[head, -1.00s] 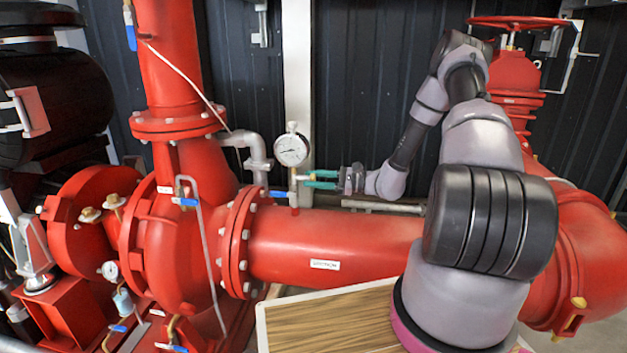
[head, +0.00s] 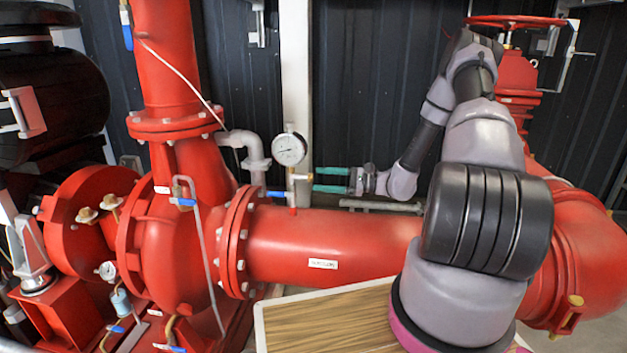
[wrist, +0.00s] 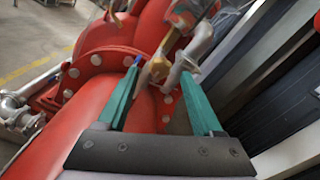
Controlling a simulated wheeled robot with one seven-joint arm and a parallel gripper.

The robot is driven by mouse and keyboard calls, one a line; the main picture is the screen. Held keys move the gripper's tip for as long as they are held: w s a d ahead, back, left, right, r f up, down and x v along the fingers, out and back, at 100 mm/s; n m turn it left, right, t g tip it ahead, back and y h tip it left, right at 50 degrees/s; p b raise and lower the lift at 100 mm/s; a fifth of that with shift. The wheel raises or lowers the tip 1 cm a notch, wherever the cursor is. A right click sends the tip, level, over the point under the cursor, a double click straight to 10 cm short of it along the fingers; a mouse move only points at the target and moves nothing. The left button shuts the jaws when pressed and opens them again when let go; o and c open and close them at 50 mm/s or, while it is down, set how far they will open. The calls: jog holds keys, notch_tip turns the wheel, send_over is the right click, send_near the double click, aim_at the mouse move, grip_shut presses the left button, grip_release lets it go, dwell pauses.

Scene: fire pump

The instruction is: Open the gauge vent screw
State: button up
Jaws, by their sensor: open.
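The white round pressure gauge (head: 289,149) stands on a thin fitting (head: 292,185) above the red horizontal pipe. The vent screw is too small to make out in the head view. In the wrist view a blurred brass-coloured fitting (wrist: 158,68) lies between and beyond the fingertips; I cannot tell the screw's position on it. My gripper (head: 315,179) has two green fingers, spread apart and empty. It is just right of the gauge fitting, below the dial, pointing left with a small gap. It also shows in the wrist view (wrist: 160,76).
The red pipe (head: 330,230) runs below my gripper. A blue lever (head: 277,194) sits left of the gauge fitting. A pale upright post (head: 296,70) and dark wall (head: 355,80) stand behind.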

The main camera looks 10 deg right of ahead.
jog(key=v, duration=0.7)
jog(key=s+a+r+n+g+h, duration=0.3)
jog(key=s+r+n+g+h, duration=0.15)
jog(key=r, duration=0.35)
jog(key=s+a+r+n+g+h, duration=0.35)
jog(key=s+r, duration=0.25)
jog(key=r, duration=0.3)
jog(key=s+r+n+t+h, duration=0.4)
jog(key=s+r+t+h, duration=0.2)
jog(key=s+r, duration=0.9)
jog(key=shift+s+d+r+n+t+h, duration=0.45)
jog(key=shift+r+t, duration=0.3)
jog(key=shift+t, duration=0.35)
